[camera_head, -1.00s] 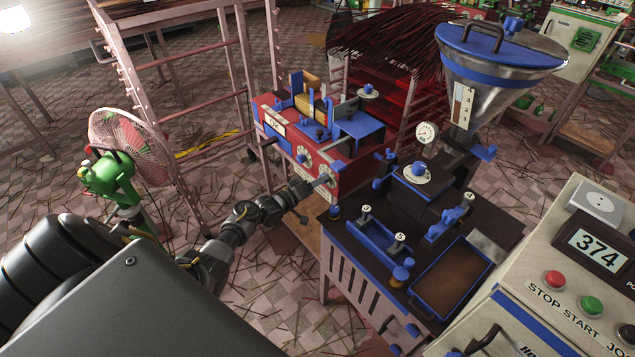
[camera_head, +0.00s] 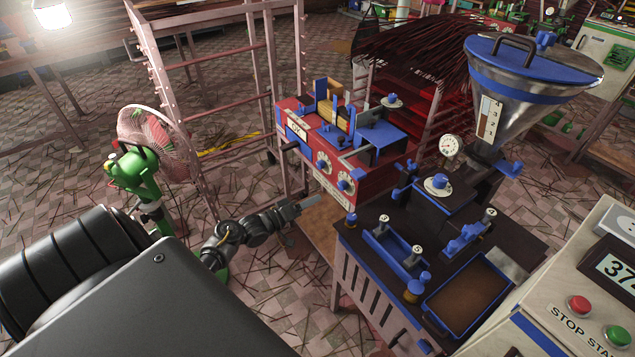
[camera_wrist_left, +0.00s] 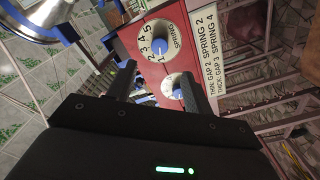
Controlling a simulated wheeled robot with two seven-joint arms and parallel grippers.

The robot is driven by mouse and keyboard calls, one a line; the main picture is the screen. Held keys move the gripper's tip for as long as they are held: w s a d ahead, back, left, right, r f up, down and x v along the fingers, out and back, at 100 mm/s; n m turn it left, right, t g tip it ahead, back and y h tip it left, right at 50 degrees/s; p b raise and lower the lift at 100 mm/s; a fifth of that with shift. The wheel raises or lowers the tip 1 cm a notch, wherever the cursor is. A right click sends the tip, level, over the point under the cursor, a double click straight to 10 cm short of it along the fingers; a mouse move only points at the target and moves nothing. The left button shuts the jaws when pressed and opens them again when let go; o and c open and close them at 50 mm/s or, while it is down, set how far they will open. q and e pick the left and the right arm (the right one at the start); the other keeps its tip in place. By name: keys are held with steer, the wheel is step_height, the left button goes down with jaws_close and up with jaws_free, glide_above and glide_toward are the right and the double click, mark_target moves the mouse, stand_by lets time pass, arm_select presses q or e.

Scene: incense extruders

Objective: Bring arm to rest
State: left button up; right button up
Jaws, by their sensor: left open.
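My left arm comes in from the lower left in the head view, and its gripper (camera_head: 300,207) hangs in front of the red machine (camera_head: 330,178), to the lower left of its dials. The gripper also shows in the left wrist view (camera_wrist_left: 158,82), with its two dark fingers apart and nothing between them. Beyond the fingers, the red panel carries a spring dial (camera_wrist_left: 160,47) with a blue knob and a second dial (camera_wrist_left: 174,88), partly hidden by a finger. The gripper appears clear of both knobs. My right gripper is not in view.
A dark worktable (camera_head: 365,270) with blue fittings and a tray (camera_head: 468,296) stands right of the gripper. A metal hopper (camera_head: 530,90) rises behind it. A control cabinet (camera_head: 560,320) fills the lower right. A fan (camera_head: 150,140) and a rack (camera_head: 215,110) stand left. Littered floor is open between.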

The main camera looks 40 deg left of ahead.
arm_select(q)
steer(key=shift+s, duration=0.1)
stand_by(0.6)
steer(key=s+d+f+m+g+y, duration=0.1)
steer(key=s+f+m+g+y, duration=0.45)
steer(key=f, duration=0.85)
steer(key=s+d+f+m+g+h, duration=0.1)
steer(key=s+f+g, duration=0.2)
steer(key=s+f, duration=0.8)
steer(key=s+d+f+m+g, duration=0.1)
steer(key=s+d+f, duration=0.3)
steer(key=s, duration=0.6)
steer(key=s+d+f+m+g, duration=0.1)
steer(key=s+d+f+g, duration=0.3)
steer(key=s+f, duration=0.3)
steer(key=s+d+f+m+g, duration=0.1)
steer(key=s+d+f, duration=0.5)
steer(key=s, duration=0.7)
steer(key=shift+s+g+y, duration=0.25)
steer(key=shift+g+y, duration=0.1)
steer(key=shift+g, duration=0.5)
